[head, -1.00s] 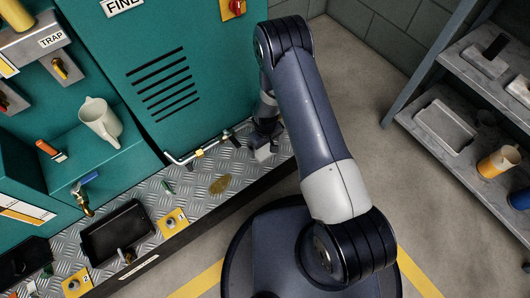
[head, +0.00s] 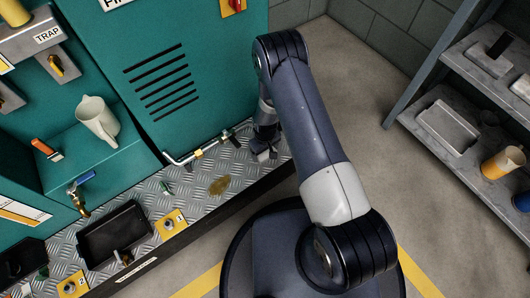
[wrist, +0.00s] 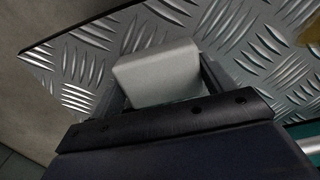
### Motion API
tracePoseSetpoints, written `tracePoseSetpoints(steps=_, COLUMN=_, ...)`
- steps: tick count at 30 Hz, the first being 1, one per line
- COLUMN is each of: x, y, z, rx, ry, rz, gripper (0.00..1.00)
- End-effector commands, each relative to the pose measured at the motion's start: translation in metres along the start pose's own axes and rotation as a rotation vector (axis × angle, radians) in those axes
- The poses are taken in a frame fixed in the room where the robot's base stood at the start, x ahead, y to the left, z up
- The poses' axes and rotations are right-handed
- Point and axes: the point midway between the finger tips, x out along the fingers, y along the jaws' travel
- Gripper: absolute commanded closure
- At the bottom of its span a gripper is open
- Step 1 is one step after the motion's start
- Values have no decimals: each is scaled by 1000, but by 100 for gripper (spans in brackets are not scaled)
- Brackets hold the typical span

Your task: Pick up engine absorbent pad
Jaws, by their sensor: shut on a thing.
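The engine absorbent pad (wrist: 158,72) is a pale grey-white block with rounded edges. In the wrist view it sits between the two fingers of my gripper (wrist: 160,82), which is shut on it. In the head view my gripper (head: 264,147) points down at the far right end of the metal ledge, beside the teal cabinet. The pad is small and mostly hidden there. I cannot tell whether the pad touches the tread plate (wrist: 262,55) beneath it.
On the tread-plate ledge are a pipe with a yellow fitting (head: 198,154), a yellowish stain (head: 219,185) and a black tray (head: 114,236). A white jug (head: 97,122) stands on the teal step. Shelves (head: 470,150) stand at right, with open floor between.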

Motion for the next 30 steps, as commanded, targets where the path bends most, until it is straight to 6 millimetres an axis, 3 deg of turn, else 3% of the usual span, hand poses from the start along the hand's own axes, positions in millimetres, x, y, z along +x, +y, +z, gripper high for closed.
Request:
tracePoseSetpoints(steps=4, x=0, y=0, z=0, rx=0, ry=0, rz=0, gripper=44)
tracePoseSetpoints(steps=13, x=-7, y=0, z=0, rx=0, ry=1, rz=0, gripper=45)
tracePoseSetpoints(steps=24, x=-77, y=0, z=0, rx=0, ry=0, rz=1, gripper=45)
tracePoseSetpoints(steps=30, x=-98, y=0, z=0, rx=0, ry=-1, rz=1, gripper=45)
